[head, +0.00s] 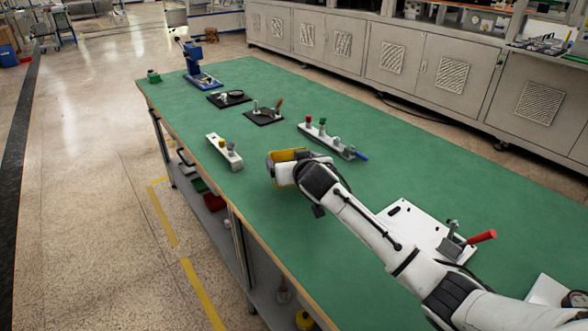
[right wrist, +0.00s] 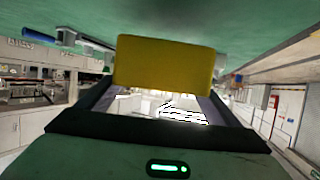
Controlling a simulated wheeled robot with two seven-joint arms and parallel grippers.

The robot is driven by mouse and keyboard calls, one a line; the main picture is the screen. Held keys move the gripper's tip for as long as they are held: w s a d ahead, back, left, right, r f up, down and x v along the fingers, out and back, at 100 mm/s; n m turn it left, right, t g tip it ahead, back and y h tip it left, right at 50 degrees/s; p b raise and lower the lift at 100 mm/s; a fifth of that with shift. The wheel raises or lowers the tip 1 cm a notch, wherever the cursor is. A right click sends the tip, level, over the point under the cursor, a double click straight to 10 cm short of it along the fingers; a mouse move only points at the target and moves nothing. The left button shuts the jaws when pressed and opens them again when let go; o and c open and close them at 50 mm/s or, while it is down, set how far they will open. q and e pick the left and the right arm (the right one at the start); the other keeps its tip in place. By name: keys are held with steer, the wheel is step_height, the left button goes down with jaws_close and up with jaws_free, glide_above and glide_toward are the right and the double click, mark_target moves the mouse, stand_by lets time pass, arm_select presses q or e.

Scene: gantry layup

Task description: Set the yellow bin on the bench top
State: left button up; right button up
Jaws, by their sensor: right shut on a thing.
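The yellow bin (head: 291,155) is at my right gripper (head: 284,168) over the middle of the green bench top (head: 400,150) in the head view. The gripper and arm hide part of the bin. In the right wrist view the yellow bin (right wrist: 165,65) fills the space between the finger ends, with the green bench surface (right wrist: 260,22) at the top of the picture. My right gripper is shut on the bin. Whether the bin touches the bench top cannot be told. My left gripper is not in view.
A white block fixture (head: 224,152) stands left of the bin. A white rail with knobs (head: 332,140) lies behind it. A white plate with a red-handled clamp (head: 420,228) lies to the right. Black plates and a blue press (head: 193,62) stand farther back.

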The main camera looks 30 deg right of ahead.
steer(key=shift+f, duration=1.85)
steer(key=shift+f+b, duration=0.2)
steer(key=shift+b, duration=0.1)
steer(key=o, duration=1)
steer(key=shift+r, duration=0.2)
steer(key=p+v, duration=0.1)
steer(key=v, duration=1.1)
steer(key=shift+f, duration=0.1)
steer(key=shift+c, duration=0.3)
